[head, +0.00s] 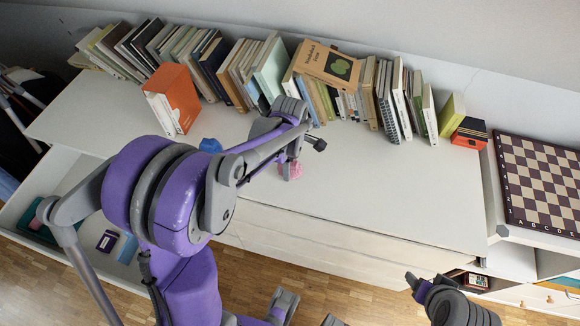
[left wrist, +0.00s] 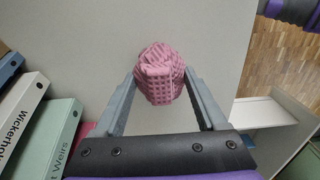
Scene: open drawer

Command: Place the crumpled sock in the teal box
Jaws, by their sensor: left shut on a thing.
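The crumpled sock is pink with a waffle-like texture (left wrist: 161,76). In the left wrist view it sits between the two fingers of my left gripper (left wrist: 160,92), which is shut on it. In the head view the sock (head: 291,170) shows as a small pink patch below my left gripper (head: 289,158), over the white cabinet top; I cannot tell whether it touches the surface. The teal box (head: 38,232) lies at the far left in the open drawer, partly hidden by my left arm.
The open drawer also holds a small dark purple item (head: 107,240) and a light blue item (head: 127,248). A row of books (head: 240,75) lines the wall, with an orange binder (head: 172,98) in front. A blue object (head: 210,145) is on the cabinet top (head: 400,205), whose right part is clear.

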